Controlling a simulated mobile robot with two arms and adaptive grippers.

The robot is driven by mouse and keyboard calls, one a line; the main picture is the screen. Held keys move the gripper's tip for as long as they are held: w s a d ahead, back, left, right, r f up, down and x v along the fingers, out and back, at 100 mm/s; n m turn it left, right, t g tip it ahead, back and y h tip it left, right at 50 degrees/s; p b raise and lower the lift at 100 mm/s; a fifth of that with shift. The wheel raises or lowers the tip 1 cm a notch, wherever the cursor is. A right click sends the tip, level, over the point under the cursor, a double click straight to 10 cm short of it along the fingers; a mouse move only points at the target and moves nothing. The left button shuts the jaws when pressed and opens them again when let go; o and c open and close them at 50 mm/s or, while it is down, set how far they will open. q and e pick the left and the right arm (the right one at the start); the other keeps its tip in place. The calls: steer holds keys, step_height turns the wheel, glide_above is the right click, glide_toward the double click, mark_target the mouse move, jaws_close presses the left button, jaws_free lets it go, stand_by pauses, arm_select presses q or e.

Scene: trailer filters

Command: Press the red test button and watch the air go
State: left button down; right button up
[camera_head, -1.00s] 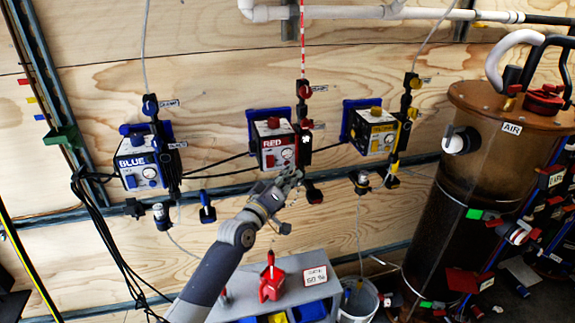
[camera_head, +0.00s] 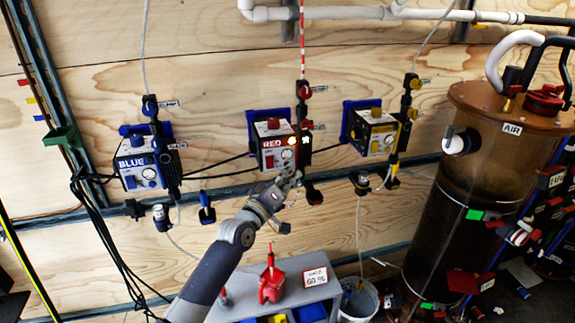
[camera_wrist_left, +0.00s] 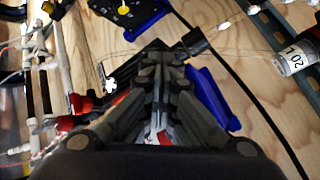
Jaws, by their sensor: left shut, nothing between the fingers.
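The red unit (camera_head: 270,154) is a box labelled RED, mounted on the plywood wall between the blue unit (camera_head: 139,172) and the yellow unit (camera_head: 371,136). A small orange light (camera_head: 292,141) glows on its front. My left gripper (camera_head: 290,177) is shut and empty at the lower right edge of the red unit. I cannot tell whether its tips touch the unit. The gripper also shows in the left wrist view (camera_wrist_left: 158,60), fingers together. The red test button cannot be picked out; the gripper may cover it. My right gripper is not in view.
A tall brown tank labelled AIR (camera_head: 480,190) stands at the right. Black cables run between the units. White pipes cross above.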

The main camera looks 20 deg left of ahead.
arm_select(q)
steer(key=shift+s+d+p, duration=0.35)
steer(key=shift+s+p, duration=0.1)
steer(key=shift+s, duration=0.15)
steer(key=s+d+p, duration=0.1)
steer(key=s, duration=0.1)
steer(key=s+d+p, duration=0.1)
steer(key=s+p, duration=0.1)
steer(key=shift+d+p, duration=0.3)
steer(key=shift+d, duration=0.1)
steer(key=shift+f, duration=0.1)
stand_by(0.4)
